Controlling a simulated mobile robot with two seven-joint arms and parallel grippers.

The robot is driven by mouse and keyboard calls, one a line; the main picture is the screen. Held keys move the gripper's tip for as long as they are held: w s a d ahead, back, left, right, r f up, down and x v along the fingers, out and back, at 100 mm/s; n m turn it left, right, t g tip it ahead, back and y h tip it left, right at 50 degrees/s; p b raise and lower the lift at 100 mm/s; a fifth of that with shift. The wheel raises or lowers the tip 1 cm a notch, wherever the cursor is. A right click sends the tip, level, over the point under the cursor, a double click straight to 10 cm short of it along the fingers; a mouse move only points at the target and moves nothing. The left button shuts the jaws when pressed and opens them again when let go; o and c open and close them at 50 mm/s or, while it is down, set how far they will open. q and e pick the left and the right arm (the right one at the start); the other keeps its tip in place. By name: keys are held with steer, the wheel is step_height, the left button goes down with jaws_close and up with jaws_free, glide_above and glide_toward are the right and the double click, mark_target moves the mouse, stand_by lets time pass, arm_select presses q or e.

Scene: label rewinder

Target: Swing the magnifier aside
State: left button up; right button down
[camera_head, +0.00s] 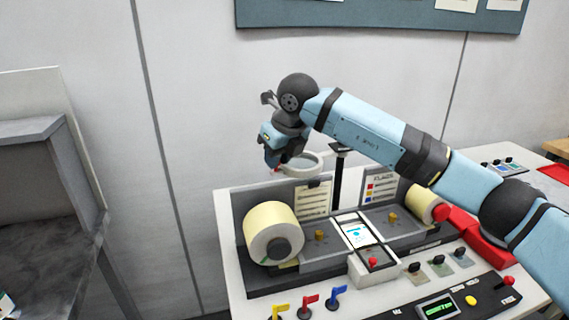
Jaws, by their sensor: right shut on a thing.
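The magnifier (303,164) is a pale ring held above the rewinder on a dark upright post (338,178). It hangs over the back left part of the machine, near the large label roll (268,228). My right gripper (274,160) reaches in from the right and is shut at the magnifier's left side, where a small red piece shows by the fingers. The fingers partly hide the point of contact. My left gripper is not in view.
The rewinder has a second roll (420,203) at right, a phone-like display (355,231) in the middle and coloured levers (308,305) in front. A red object (480,240) lies at right. A grey cabinet (35,175) stands at left, with a gap between it and the table.

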steer(key=shift+w+r, duration=0.15)
steer(key=shift+r, duration=0.05)
stand_by(0.3)
steer(key=c, duration=1.2)
jaws_free()
steer(key=shift+o, duration=1.1)
steer(key=shift+w+a+f, duration=0.1)
steer(key=shift+a+f, duration=0.05)
steer(key=v, duration=1.4)
steer(key=shift+b, duration=0.4)
steer(key=shift+a+f, duration=0.1)
steer(key=shift+f, duration=0.05)
